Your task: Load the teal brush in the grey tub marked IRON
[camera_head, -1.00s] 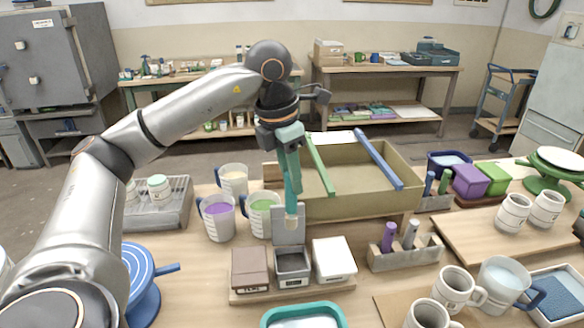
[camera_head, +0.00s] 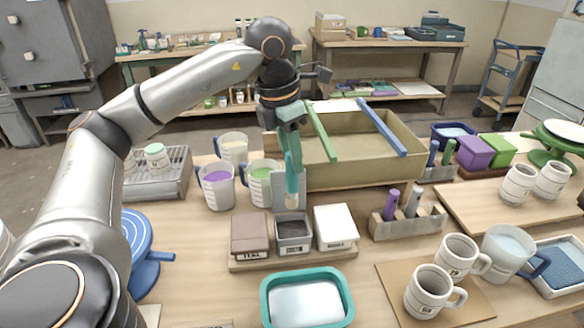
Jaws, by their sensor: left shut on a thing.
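My left gripper (camera_head: 286,124) is shut on the teal brush (camera_head: 293,178), which hangs upright with its pale bristle tip down. The tip is just above the small grey tub (camera_head: 293,236), in front of its raised lid (camera_head: 282,196). The tub is the middle one of three on a wooden board. It stands open with a dark inside, and its label is too small to read. I cannot tell whether the bristles reach past its rim. My right gripper is not in view.
A brown lidded tub (camera_head: 250,234) and a white lidded tub (camera_head: 335,226) flank the grey one. Jugs of purple (camera_head: 216,186) and green (camera_head: 258,184) liquid stand behind. A teal-rimmed tray (camera_head: 306,299) lies in front, and a grey brush holder (camera_head: 408,224) stands to the right.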

